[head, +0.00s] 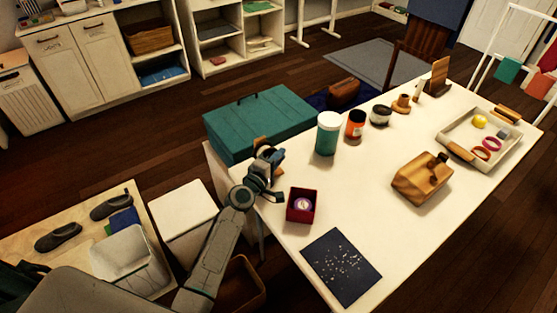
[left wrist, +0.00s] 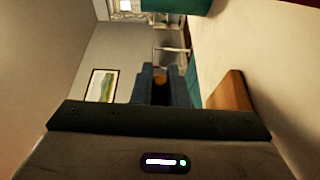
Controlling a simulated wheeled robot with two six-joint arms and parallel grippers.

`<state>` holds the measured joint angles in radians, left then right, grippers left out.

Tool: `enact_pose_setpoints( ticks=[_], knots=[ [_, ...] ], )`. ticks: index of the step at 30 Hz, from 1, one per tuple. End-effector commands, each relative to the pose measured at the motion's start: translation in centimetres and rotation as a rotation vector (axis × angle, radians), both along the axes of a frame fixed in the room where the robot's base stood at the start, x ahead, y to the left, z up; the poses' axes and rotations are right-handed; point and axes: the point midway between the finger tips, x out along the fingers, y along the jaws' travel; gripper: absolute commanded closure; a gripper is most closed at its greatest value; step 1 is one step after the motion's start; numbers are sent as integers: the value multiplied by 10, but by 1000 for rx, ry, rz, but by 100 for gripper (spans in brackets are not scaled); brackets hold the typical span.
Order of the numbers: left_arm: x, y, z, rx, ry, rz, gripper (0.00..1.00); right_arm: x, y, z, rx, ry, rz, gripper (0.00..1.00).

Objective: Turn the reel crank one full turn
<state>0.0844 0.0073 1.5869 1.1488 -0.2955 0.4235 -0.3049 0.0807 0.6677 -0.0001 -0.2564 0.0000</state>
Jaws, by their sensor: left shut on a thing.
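My left gripper (head: 266,166) is at the left edge of the white table, just in front of the teal box. In the left wrist view its two dark blue fingers (left wrist: 160,88) are closed around a small orange-brown piece (left wrist: 160,77), which looks like the crank knob. A wooden part (head: 260,142), likely of the reel, shows just behind the gripper. It also shows in the left wrist view as a wooden block (left wrist: 228,92) right of the fingers. The gripper hides most of the reel and crank, so the crank's angle cannot be told. My right gripper is not in view.
A teal box (head: 258,122) stands behind the gripper. A dark red box (head: 301,205) with a round item is close by on its right. A teal jar (head: 328,133), an orange jar (head: 355,124), a wooden block (head: 421,178) and a tray (head: 450,134) stand farther right. A dark mat (head: 341,268) lies in front.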

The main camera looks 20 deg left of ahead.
Motion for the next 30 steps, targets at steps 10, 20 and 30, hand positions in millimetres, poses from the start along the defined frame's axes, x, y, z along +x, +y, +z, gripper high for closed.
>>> enact_pose_setpoints(
  ticks=[10, 20, 30],
  knots=[
    [0, 0, 0, 0, 1, -1, 65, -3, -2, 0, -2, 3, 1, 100],
    [-12, 3, -1, 2, 1, 0, 65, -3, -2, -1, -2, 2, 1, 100],
    [-75, 21, 0, 5, 2, -1, 65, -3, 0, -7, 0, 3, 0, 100]
  ],
)
